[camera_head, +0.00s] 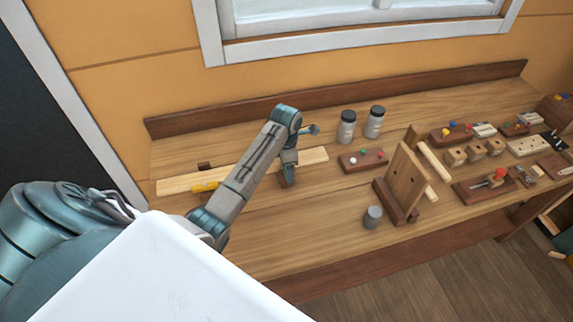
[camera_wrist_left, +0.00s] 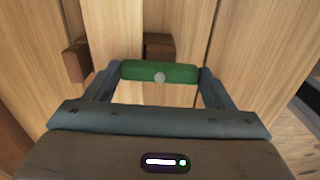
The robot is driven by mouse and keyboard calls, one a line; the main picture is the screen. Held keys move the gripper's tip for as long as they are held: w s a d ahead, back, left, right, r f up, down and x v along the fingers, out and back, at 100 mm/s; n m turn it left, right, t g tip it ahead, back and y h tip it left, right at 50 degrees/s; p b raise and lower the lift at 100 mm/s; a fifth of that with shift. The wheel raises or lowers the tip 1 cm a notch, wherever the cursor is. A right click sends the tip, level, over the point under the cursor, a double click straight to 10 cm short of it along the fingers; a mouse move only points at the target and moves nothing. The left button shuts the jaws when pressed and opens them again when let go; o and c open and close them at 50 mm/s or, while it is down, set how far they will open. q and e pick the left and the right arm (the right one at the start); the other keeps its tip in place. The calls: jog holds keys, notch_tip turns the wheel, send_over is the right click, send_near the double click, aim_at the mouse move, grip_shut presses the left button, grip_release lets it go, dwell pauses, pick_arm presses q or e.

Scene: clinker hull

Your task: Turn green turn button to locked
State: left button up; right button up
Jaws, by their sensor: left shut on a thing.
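The green turn button (camera_wrist_left: 135,70) is a short bar with rounded ends and a pale round pivot at its middle. It lies crosswise in the left wrist view, its ends between the two fingers. My left gripper (camera_wrist_left: 160,84) is shut on it; it also shows in the head view (camera_head: 289,181), pointing down at the bench, where the arm hides the button. A light wooden strip (camera_wrist_left: 112,22) runs beneath the button, and a dark brown block (camera_wrist_left: 158,42) sits just beyond it. My right gripper is in neither view.
On the bench (camera_head: 300,240), a yellow-handled tool (camera_head: 205,187) lies left of my arm. To the right stand two jars (camera_head: 346,128), an upright wooden board (camera_head: 404,178) and a grey cup (camera_head: 373,217). Several small wooden fixtures crowd the far right. The front middle is clear.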

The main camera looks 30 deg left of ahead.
pick_arm(q)
jog(key=shift+n, duration=0.3)
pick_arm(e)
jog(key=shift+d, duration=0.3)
pick_arm(q)
jog(key=o, duration=1)
jog(key=shift+s, duration=0.1)
jog(key=shift+a, duration=0.1)
